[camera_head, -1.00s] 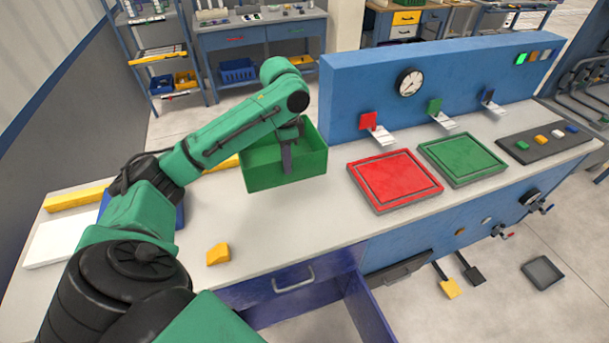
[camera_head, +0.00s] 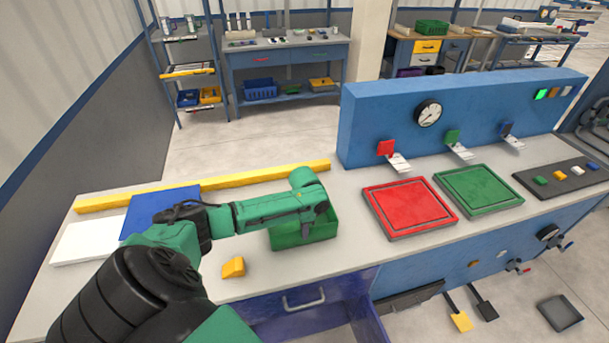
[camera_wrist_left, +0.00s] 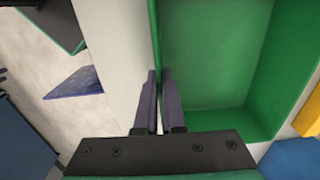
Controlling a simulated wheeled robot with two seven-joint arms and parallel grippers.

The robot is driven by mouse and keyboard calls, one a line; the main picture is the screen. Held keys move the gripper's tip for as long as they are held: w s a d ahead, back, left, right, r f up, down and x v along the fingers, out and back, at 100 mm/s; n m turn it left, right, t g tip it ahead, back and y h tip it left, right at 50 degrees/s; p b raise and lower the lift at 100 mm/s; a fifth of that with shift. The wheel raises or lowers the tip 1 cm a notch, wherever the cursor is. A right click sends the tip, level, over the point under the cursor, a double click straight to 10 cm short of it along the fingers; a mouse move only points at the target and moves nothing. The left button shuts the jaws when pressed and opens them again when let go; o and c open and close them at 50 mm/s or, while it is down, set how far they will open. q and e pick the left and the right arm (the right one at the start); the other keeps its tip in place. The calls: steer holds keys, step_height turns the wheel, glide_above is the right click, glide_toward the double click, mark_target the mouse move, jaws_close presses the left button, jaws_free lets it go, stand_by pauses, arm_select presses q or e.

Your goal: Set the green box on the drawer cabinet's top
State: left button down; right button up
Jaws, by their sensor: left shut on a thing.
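The green box (camera_head: 290,238) is an open-topped bin over the near worktop, left of the red tray. My left gripper (camera_head: 307,228) is shut on one of its side walls, with the fingers pointing down. In the left wrist view the two dark fingers (camera_wrist_left: 158,80) pinch the rim of the box (camera_wrist_left: 215,50), whose visible inside is empty. I cannot tell whether the box's underside touches the worktop. A blue drawer (camera_head: 305,300) stands open in the bench front below. A bench with drawers (camera_head: 275,58) stands at the back. My right gripper is not in view.
A yellow bar (camera_head: 240,180), a blue plate (camera_head: 150,208), a white plate (camera_head: 85,243) and a small yellow block (camera_head: 233,267) lie on the worktop (camera_head: 345,225). Red (camera_head: 408,207) and green (camera_head: 478,190) trays lie right, before a blue panel (camera_head: 365,120).

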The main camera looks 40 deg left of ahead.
arm_select(q)
steer(key=shift+w, duration=0.15)
steer(key=c, duration=1)
jaws_free()
steer(key=shift+f, duration=0.15)
steer(key=shift+r, duration=0.25)
step_height(320, 180, up, 12)
steer(key=shift+f+b, duration=0.1)
steer(key=shift+b, duration=0.55)
